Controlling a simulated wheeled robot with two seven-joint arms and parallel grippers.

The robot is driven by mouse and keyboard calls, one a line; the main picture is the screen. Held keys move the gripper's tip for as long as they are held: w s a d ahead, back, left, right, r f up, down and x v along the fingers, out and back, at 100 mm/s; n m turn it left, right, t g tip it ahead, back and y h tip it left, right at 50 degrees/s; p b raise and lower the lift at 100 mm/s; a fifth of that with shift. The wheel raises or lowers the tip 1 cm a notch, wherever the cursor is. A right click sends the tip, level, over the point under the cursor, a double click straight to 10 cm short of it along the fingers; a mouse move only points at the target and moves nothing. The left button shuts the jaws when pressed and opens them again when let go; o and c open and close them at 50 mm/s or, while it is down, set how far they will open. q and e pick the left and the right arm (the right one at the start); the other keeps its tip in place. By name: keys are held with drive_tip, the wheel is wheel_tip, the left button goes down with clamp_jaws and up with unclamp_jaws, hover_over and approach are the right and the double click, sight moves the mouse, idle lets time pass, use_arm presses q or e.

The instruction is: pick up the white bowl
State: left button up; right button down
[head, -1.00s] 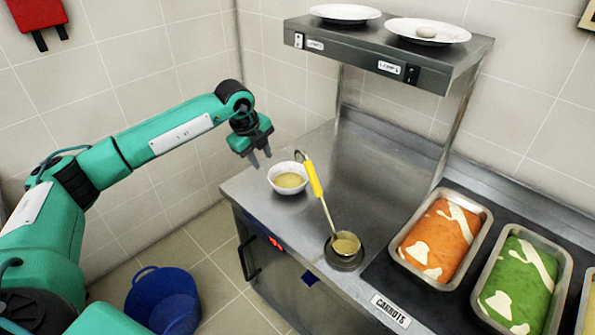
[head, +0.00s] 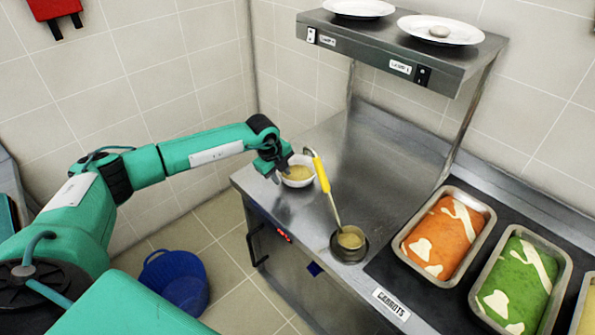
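The white bowl (head: 303,183) sits upright on the steel counter (head: 375,135), near its left end, with yellowish contents inside. My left gripper (head: 279,174) is down at the left rim of the bowl and covers part of that edge. Its fingertips are small and partly hidden, so I cannot tell whether they are open or shut on the rim. My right gripper is not in view.
A yellow-handled ladle (head: 321,174) stands tilted in a small round holder (head: 348,249), close to the bowl's right. Trays of orange (head: 439,239) and green food (head: 516,279) are at the right. A shelf (head: 385,55) with plates overhangs the counter. A blue bucket (head: 176,284) is on the floor.

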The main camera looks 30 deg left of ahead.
use_arm(q)
drive_tip(key=shift+x, duration=1)
clamp_jaws()
drive_tip(key=shift+w+r, duration=0.1)
drive_tip(key=shift+r, duration=0.1)
